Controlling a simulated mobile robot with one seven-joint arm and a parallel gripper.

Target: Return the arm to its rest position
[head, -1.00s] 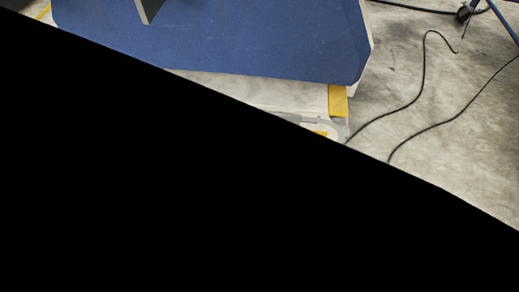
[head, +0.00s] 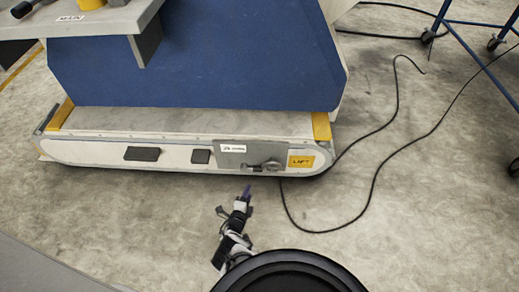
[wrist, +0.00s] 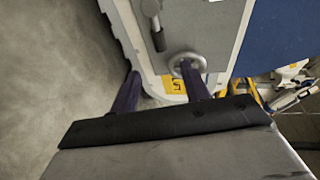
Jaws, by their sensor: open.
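My gripper (head: 245,192) is low over the floor in the head view, just in front of the machine's base. In the wrist view its two dark purple fingers (wrist: 159,72) are apart, with nothing seen held between them. A lever handle with a round knob (head: 270,165) sits on the grey panel of the base, slightly right of my gripper. In the wrist view, the round knob (wrist: 186,62) lies behind the right fingertip. I cannot tell whether they touch. My arm is mostly hidden in the head view by the dark round part at the bottom.
The blue machine body (head: 190,60) stands on a long pale base (head: 90,152) with a yellow LIFT label (head: 301,161). A grey shelf (head: 85,27) juts out at upper left. Black cables (head: 375,175) lie on the floor at right, near a blue wheeled frame (head: 478,45). Floor at lower left is open.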

